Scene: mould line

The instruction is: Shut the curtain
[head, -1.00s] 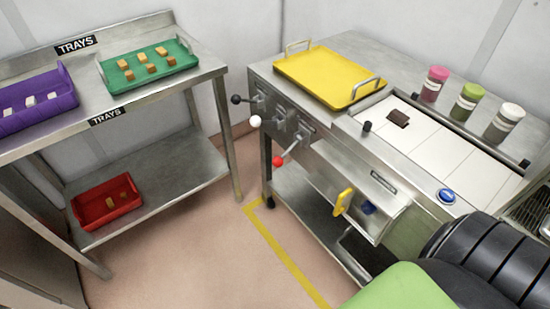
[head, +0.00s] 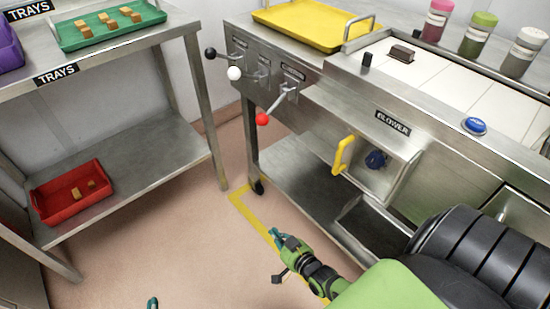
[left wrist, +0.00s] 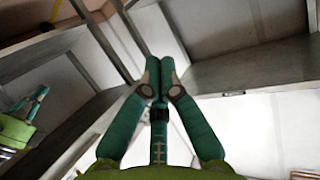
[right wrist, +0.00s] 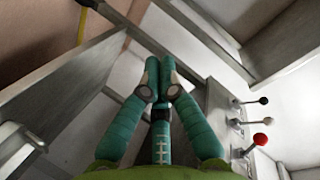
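I see no curtain in any view. The metal machine carries levers with a black knob (head: 210,53), a white knob (head: 235,73) and a red knob (head: 262,119); their plate writing is too small to read. These levers also show in the right wrist view, the red knob (right wrist: 260,139) lowest. My right gripper (head: 278,234) is shut and empty over the floor, below the levers. My left gripper (head: 152,302) barely shows at the bottom edge; its fingertips (left wrist: 160,62) meet in the left wrist view, with nothing between them.
A yellow tray (head: 300,32), several bottles and a blue button (head: 474,125) are on the machine top. A steel rack at left holds a green tray (head: 70,40), a purple tray and a red tray (head: 55,208). Open floor lies between rack and machine.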

